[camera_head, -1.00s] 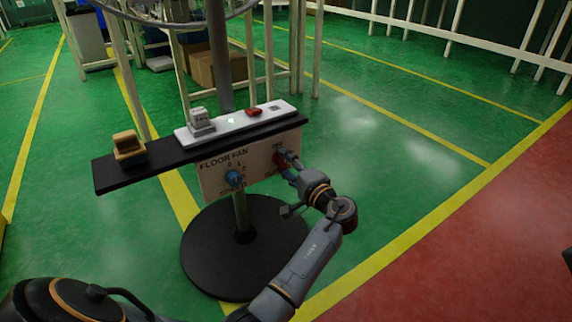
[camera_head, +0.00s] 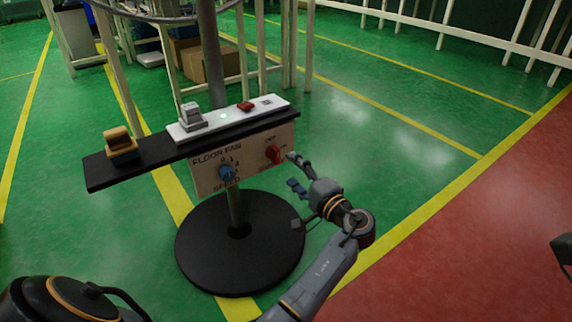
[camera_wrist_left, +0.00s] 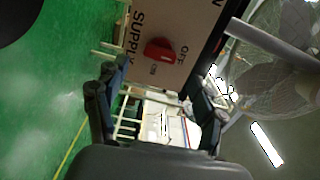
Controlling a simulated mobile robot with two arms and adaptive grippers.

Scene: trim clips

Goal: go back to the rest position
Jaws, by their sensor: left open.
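My left gripper (camera_head: 297,172) is open and empty, just right of and apart from the floor fan's control panel (camera_head: 206,178) in the head view. The left wrist view shows its two spread fingers (camera_wrist_left: 155,95) with nothing between them. The panel carries a blue speed knob (camera_head: 227,173) and a red supply knob (camera_head: 274,154). The red knob also shows in the left wrist view (camera_wrist_left: 160,51), between words that read OFF and ON. My right gripper is not in view; only a dark piece shows at the right edge of the head view.
The fan's round black base (camera_head: 240,265) stands on the green floor. Open floor lies to the right.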

